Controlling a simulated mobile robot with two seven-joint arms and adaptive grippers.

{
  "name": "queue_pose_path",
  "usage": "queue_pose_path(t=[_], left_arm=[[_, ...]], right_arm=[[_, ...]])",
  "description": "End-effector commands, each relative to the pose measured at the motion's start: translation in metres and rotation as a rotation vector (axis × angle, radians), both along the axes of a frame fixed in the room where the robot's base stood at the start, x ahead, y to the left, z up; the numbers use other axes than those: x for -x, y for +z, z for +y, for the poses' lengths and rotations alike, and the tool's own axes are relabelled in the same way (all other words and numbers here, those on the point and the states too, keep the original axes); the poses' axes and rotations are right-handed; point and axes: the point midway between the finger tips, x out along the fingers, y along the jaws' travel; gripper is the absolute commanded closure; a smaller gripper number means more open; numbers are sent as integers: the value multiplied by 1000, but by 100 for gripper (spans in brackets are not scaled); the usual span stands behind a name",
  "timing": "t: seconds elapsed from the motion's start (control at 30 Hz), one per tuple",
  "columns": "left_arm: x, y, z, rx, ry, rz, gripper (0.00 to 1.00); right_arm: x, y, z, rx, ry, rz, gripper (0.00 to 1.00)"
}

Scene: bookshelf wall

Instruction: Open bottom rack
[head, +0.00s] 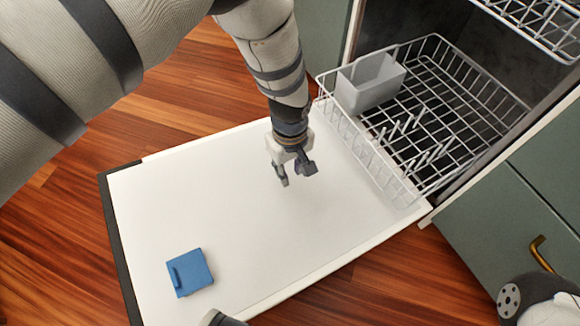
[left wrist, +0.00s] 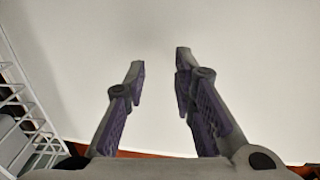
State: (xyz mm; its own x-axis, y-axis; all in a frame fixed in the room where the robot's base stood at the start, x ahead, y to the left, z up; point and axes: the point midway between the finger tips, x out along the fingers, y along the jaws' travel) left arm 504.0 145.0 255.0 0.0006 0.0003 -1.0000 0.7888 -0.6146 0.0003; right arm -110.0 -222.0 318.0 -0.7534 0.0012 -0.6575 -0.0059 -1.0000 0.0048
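The bottom rack (head: 441,181) is a white wire basket low in the dishwasher opening at the upper right of the head view. Its front edge lies over the inner end of the lowered white door (head: 225,195). My left gripper (head: 294,172) is over the door, just left of the rack's front and apart from it. In the left wrist view its fingers (left wrist: 160,72) are spread with nothing between them, and the rack's wires (left wrist: 22,105) show at the left edge. My right gripper does not show clearly in either view.
An upper wire rack (head: 535,22) shows at the top right. A blue dispenser block (head: 189,272) is on the door. Green cabinets (head: 510,235) with a brass handle (head: 540,252) flank the opening.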

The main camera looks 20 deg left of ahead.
Motion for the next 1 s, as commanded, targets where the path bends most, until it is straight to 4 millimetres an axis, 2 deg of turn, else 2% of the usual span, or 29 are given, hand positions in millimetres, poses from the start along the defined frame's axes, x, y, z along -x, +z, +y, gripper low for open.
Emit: queue_pose_path(t=[0.17, 0.27, 0.5, 0.6, 0.73, 1.0], left_arm=[[0, 7, 0, -1, 0, -1, 76], [-1, 29, 0, 0, -2, -3, 76], [-1, 93, 0, 0, 0, -3, 76], [0, 109, 0, -1, 0, -2, 76], [0, 120, 0, 1, 0, -1, 76], [0, 120, 0, 0, 0, 0, 76]], right_arm=[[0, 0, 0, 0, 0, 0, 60], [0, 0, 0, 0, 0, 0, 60], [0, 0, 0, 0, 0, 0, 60], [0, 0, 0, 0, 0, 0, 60], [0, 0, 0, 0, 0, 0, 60], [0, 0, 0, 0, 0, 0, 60]])
